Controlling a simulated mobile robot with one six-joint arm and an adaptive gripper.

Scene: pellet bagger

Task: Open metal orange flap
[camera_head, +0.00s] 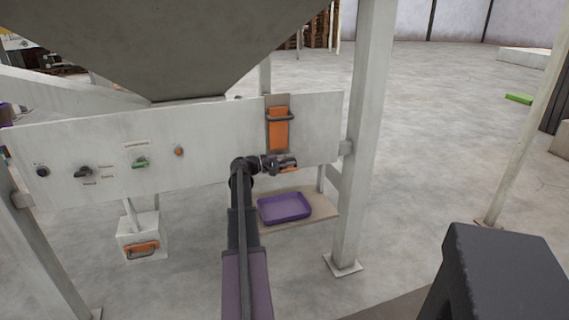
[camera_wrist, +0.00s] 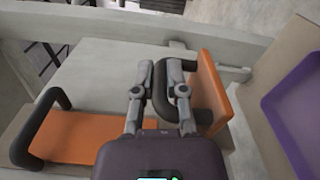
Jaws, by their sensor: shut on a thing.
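The lower orange flap (camera_wrist: 209,78) is in the wrist view, standing out at an angle from the grey panel. Its dark handle (camera_wrist: 160,92) lies between the two fingers of my gripper (camera_wrist: 160,72), which is shut on it. In the head view my gripper (camera_head: 277,163) is at the panel's lower right, and only a little of the lower flap (camera_head: 290,161) shows beside it. An upper orange plate (camera_head: 278,134) with its own dark handle (camera_head: 280,118) lies flat on the panel above. This plate is at left in the wrist view (camera_wrist: 75,137).
A purple tray (camera_head: 285,207) sits on a small shelf (camera_head: 318,207) below the flap. The light panel (camera_head: 215,130) carries knobs and switches at left. A white post (camera_head: 361,140) stands right of the gripper. A grey hopper (camera_head: 180,45) hangs above. Open floor lies to the right.

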